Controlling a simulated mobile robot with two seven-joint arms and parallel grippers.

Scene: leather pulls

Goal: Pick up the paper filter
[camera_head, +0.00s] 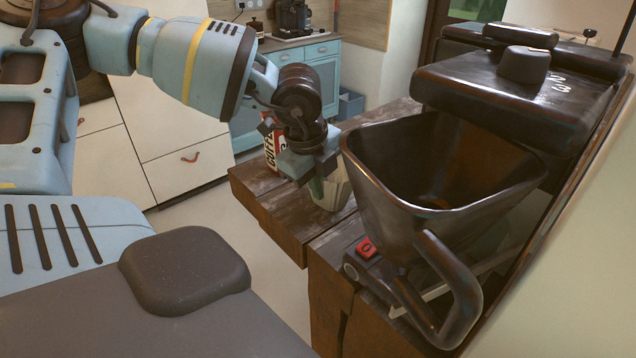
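The paper filter (337,192) is a pale, fluted cup on the wooden counter, left of the dark coffee machine. My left gripper (318,184) reaches down over it from the upper left, with a finger in front of the filter's left side. The gripper body hides the filter's top and left part. I cannot tell whether the fingers are closed on the paper or whether the filter still touches the counter. My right gripper is not in view.
A dark coffee machine (490,85) with a large handled funnel basket (385,205) stands close on the right. A red switch (366,248) sits on its base. A coffee box (270,152) stands behind my gripper. The wooden counter's (262,200) front-left edge is bare.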

